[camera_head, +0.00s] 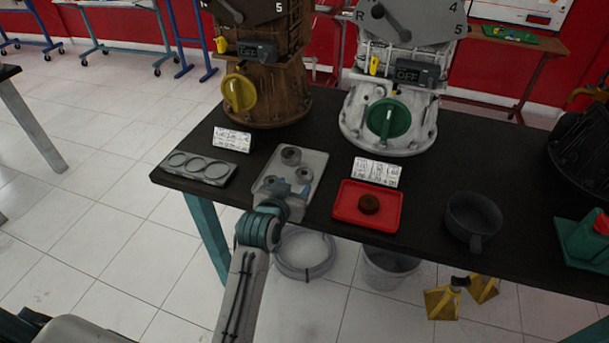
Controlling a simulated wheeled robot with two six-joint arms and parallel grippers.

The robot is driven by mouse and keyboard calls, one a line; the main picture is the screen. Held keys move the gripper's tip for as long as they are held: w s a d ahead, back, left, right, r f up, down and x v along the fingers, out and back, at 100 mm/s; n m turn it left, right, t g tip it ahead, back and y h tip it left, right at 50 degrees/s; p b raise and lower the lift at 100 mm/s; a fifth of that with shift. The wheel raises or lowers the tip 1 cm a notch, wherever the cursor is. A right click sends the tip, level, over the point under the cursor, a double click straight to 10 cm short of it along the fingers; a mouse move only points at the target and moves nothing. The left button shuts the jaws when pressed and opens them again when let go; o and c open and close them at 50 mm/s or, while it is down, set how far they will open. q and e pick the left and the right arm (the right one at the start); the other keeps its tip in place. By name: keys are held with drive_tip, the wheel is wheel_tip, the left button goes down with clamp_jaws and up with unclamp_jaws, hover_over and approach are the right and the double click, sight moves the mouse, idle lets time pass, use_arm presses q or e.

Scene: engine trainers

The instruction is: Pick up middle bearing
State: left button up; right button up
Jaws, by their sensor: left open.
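A light grey plate (314,160) on the dark table holds small grey ring-shaped bearings. One bearing (291,155) sits toward the back of the plate. Another bearing (304,174) sits nearer the right edge. A further grey shape at the plate's left side is partly hidden by my gripper, and I cannot tell which bearing is the middle one. My left gripper (290,190) is open over the front part of the plate, just in front of the bearings. No bearing shows between its fingers. My right gripper is not in view.
A grey holder with round recesses (198,167) lies left of the plate. Brown (268,85) and white (391,95) engine trainers stand behind, with label cards in front.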

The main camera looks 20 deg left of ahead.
sight(303, 174)
use_arm(q)
drive_tip(key=x, duration=0.2)
drive_tip(key=shift+w+f, duration=0.1)
drive_tip(key=shift+w, duration=0.25)
drive_tip(key=x, duration=0.5)
drive_tip(key=shift+p, duration=0.3)
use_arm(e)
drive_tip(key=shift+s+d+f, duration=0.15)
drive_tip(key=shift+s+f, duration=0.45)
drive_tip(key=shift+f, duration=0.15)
use_arm(q)
drive_tip(key=shift+c, duration=0.2)
drive_tip(key=shift+d, duration=0.1)
drive_tip(key=c, duration=0.7)
